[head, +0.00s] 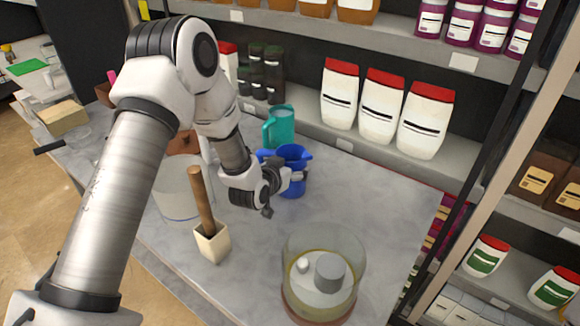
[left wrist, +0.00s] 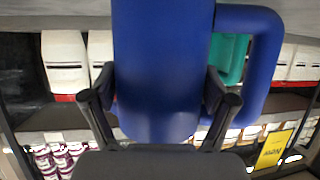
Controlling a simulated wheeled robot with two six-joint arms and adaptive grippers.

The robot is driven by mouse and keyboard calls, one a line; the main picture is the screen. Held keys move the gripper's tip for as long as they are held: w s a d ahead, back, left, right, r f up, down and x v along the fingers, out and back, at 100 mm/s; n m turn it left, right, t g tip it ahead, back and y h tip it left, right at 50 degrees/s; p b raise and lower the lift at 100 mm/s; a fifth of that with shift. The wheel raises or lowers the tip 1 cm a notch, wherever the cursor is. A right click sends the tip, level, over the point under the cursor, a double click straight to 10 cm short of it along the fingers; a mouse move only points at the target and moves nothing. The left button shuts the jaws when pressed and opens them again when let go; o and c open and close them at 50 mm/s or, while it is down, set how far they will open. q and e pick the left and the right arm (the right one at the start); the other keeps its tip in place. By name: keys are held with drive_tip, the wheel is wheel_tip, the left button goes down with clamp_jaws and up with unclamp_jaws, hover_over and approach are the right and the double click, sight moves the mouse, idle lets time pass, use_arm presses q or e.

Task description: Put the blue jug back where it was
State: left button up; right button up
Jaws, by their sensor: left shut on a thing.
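The blue jug (head: 294,156) stands on the grey worktop in the head view, in front of a teal jug (head: 279,127). My left gripper (head: 286,181) reaches it from the left and is shut on its body. In the left wrist view the blue jug (left wrist: 165,70) fills the middle, with its handle on the right. The fingers of my left gripper (left wrist: 160,100) lie on both sides of it. In the head view the gripper covers part of the jug, and I cannot tell whether its base touches the worktop. My right gripper is not in view.
A glass vessel with a grey lidded inside (head: 323,270) stands at the front right. A cream block with a wooden handle (head: 211,241) and a clear container (head: 180,195) stand at the left. White red-capped containers (head: 381,105) line the shelf behind.

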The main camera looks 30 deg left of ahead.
use_arm(q)
drive_tip(key=shift+f, duration=0.15)
drive_tip(key=o, duration=1.6)
drive_tip(key=shift+s, duration=0.1)
